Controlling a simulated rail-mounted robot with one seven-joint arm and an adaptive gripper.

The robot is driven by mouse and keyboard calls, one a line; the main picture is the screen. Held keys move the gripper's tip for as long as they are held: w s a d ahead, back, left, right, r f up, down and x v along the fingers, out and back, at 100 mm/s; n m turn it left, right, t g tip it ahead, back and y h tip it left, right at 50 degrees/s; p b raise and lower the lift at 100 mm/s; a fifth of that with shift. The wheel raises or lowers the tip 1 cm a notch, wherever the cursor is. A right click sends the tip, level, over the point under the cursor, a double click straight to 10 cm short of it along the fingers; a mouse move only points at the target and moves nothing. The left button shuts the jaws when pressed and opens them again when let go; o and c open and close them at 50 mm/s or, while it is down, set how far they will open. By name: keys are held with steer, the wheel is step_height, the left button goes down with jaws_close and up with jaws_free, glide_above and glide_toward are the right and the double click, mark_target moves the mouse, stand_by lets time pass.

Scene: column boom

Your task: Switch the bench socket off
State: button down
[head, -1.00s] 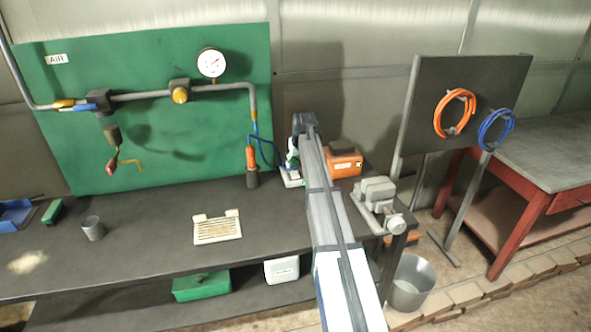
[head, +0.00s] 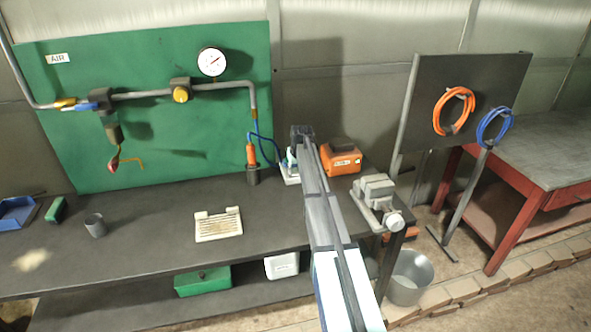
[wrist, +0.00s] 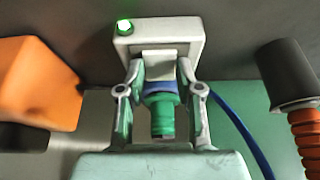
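The bench socket, a pale box (wrist: 190,38) with a lit green lamp (wrist: 124,27), is close ahead in the wrist view. In the head view only a white edge of the socket (head: 291,180) shows beside my arm. A green and blue plug (wrist: 162,115) is in front of the socket, with a blue cable nearby. My gripper (wrist: 161,68) has its two fingers apart, one on each side of the plug and a pale block on the socket. I cannot tell whether they touch either.
An orange box (head: 340,158) stands right of the socket, and a vise (head: 377,200) sits at the bench corner. An orange-handled tool in a dark holder (head: 251,165) stands to the left. The dark bench (head: 150,225) is clear around the pale slotted tray (head: 218,225).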

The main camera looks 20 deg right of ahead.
mark_target(296, 175)
steer(key=shift+w+d+r+g+p, duration=0.1)
steer(key=shift+w+r+g+p, duration=0.1)
steer(key=shift+w+g+p, duration=0.5)
steer(key=shift+s+f+g+y, duration=0.1)
steer(key=shift+s+g+y, duration=0.2)
steer(key=shift+g, duration=0.5)
steer(key=c, duration=0.8)
jaws_free()
steer(key=shift+o, duration=0.2)
step_height(296, 175, up, 12)
steer(key=s, duration=0.1)
steer(key=shift+s+a, duration=0.2)
steer(key=shift+s, duration=0.1)
